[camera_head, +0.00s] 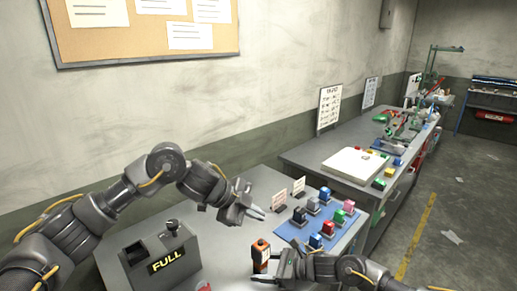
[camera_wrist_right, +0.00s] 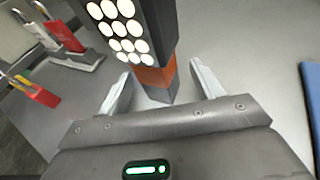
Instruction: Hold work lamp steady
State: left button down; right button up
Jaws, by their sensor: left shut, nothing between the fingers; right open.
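The work lamp (camera_head: 261,252) is a small orange and black block standing upright on the near table. In the right wrist view the lamp (camera_wrist_right: 131,28) shows a dark face with rows of white lights and an orange band. My right gripper (camera_wrist_right: 160,78) is open, with one finger on each side of the lamp's lower part; gaps show between fingers and lamp. In the head view the right gripper (camera_head: 270,272) is low at the lamp's right, partly hiding its foot. My left gripper (camera_head: 257,212) is shut and empty, above the table behind the lamp.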

jog(key=v, duration=1.2)
